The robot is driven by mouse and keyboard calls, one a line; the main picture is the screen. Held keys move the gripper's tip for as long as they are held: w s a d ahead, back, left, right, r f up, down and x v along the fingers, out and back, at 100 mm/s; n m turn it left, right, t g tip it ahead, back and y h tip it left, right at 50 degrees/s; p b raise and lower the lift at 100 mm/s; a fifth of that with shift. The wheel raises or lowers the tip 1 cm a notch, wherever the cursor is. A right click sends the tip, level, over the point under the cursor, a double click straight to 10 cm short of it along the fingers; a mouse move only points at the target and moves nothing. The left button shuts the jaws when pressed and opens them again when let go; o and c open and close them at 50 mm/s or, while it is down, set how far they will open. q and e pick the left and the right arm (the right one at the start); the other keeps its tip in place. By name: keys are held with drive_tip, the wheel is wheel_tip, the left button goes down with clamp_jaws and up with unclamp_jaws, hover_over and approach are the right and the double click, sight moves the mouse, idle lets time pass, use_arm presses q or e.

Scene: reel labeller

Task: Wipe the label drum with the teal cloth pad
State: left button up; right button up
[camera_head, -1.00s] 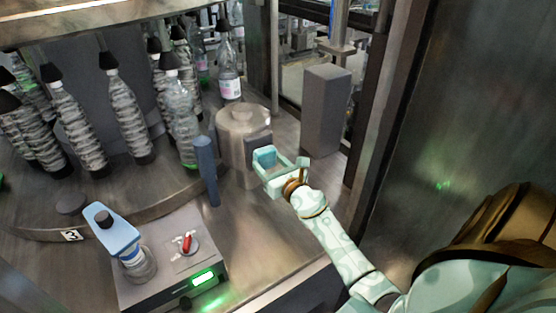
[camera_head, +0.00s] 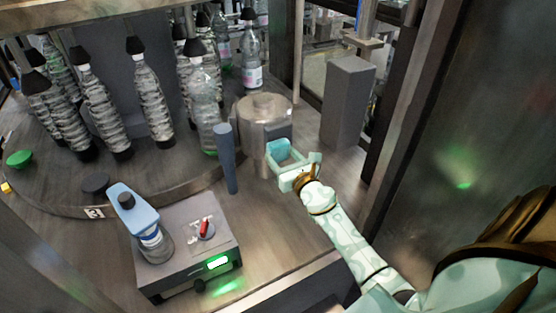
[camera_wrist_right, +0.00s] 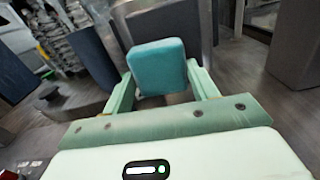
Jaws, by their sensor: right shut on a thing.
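The label drum (camera_head: 262,112) is a metal cylinder with a raised hub, standing on the machine deck near the middle of the head view. A dark grey block (camera_head: 277,133) shows at its front right side. My right gripper (camera_head: 289,162) is beside the drum, shut on the teal cloth pad (camera_head: 279,149). In the right wrist view the pad (camera_wrist_right: 158,66) sits between the two fingers, in front of the dark block and part of the drum. Whether the pad touches the drum is hard to tell. My left gripper is out of view.
A blue-grey post (camera_head: 226,158) stands left of the drum. A tall grey box (camera_head: 346,102) stands to its right. Several bottles ring the carousel at left. Deck between is clear.

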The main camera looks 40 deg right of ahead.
drive_tip(key=shift+s+d, duration=0.15)
drive_tip(key=shift+d, duration=0.8)
drive_tip(key=d+b, duration=0.1)
drive_tip(key=d, duration=0.2)
drive_tip(key=shift+s+d, duration=0.15)
drive_tip(key=shift+d, duration=0.2)
drive_tip(key=shift+s+a, duration=0.2)
drive_tip(key=shift+s, duration=1.25)
drive_tip(key=shift+s+a, duration=0.2)
drive_tip(key=shift+s, duration=1.2)
drive_tip(key=shift+s, duration=0.1)
